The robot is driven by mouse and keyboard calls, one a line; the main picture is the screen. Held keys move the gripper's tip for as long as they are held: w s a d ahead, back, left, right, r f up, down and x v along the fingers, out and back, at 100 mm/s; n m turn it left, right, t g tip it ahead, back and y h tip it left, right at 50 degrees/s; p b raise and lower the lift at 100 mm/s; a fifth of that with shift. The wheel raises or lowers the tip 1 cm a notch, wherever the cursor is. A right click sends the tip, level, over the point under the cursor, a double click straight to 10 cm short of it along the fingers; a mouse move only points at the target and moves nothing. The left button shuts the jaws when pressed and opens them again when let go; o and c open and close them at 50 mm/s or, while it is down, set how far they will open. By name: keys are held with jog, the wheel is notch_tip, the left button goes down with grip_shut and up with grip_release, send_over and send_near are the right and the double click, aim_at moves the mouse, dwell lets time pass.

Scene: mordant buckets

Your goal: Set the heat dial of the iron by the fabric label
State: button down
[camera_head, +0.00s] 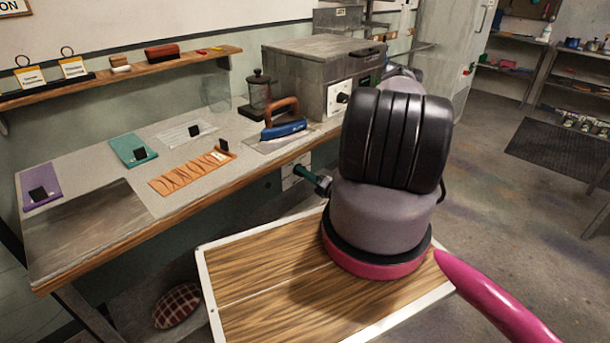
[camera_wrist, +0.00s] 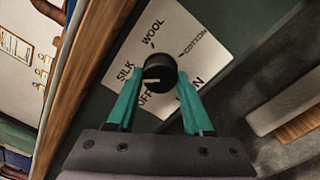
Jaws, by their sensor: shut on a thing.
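The heat dial's black knob (camera_wrist: 158,70) sits on a white panel (camera_wrist: 188,42) below the table's front edge. The panel reads OFF, SILK, WOOL and COTTON; a further word is partly hidden by a finger. The knob's white mark points left, roughly between OFF and SILK. My gripper (camera_wrist: 158,88) has its teal fingers shut on the knob; in the head view it reaches the panel (camera_head: 297,170). The blue iron (camera_head: 285,128) with a brown handle rests on the table above. An orange cloth (camera_head: 185,178) lies left of it with a pale label (camera_head: 219,155), too small to read.
Purple (camera_head: 42,201), teal (camera_head: 125,146) and whitish (camera_head: 180,132) swatches with black tags lie on the table (camera_head: 100,245). A grey metal box (camera_head: 305,70) and a dark press pot (camera_head: 259,92) stand behind the iron. Open floor (camera_head: 500,190) lies to the right.

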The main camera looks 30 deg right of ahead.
jog(key=shift+s+m+h, duration=0.1)
jog(key=shift+m+h, duration=0.4)
jog(key=shift+m, duration=14.3)
jog(key=shift+c, duration=1.5)
grip_release()
jog(key=shift+r, duration=0.1)
jog(key=shift+d, duration=0.1)
